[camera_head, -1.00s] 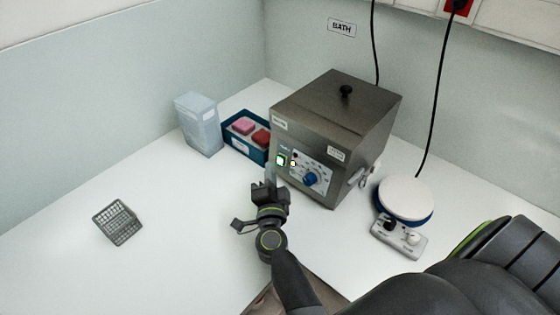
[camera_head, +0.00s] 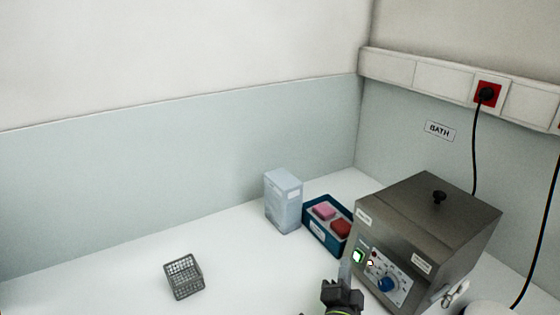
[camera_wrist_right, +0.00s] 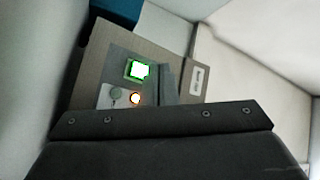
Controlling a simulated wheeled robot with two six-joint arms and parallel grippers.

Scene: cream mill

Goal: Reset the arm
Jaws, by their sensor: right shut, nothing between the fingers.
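My right gripper (camera_head: 345,272) shows at the bottom of the head view, in front of the control panel of the grey metal bath (camera_head: 430,235). Its fingers are shut with nothing between them. They point up beside the lit green switch (camera_head: 358,256) and do not clearly touch it. The shut fingertips (camera_wrist_right: 168,82) stand just right of the switch. My left gripper is not in view.
A blue tray (camera_head: 318,242) with pink and red blocks stands left of the bath, beside a pale blue box (camera_head: 283,203). A wire basket (camera_head: 184,277) sits on the open white bench at left. Black cables hang at right, one from a red socket (camera_head: 487,94).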

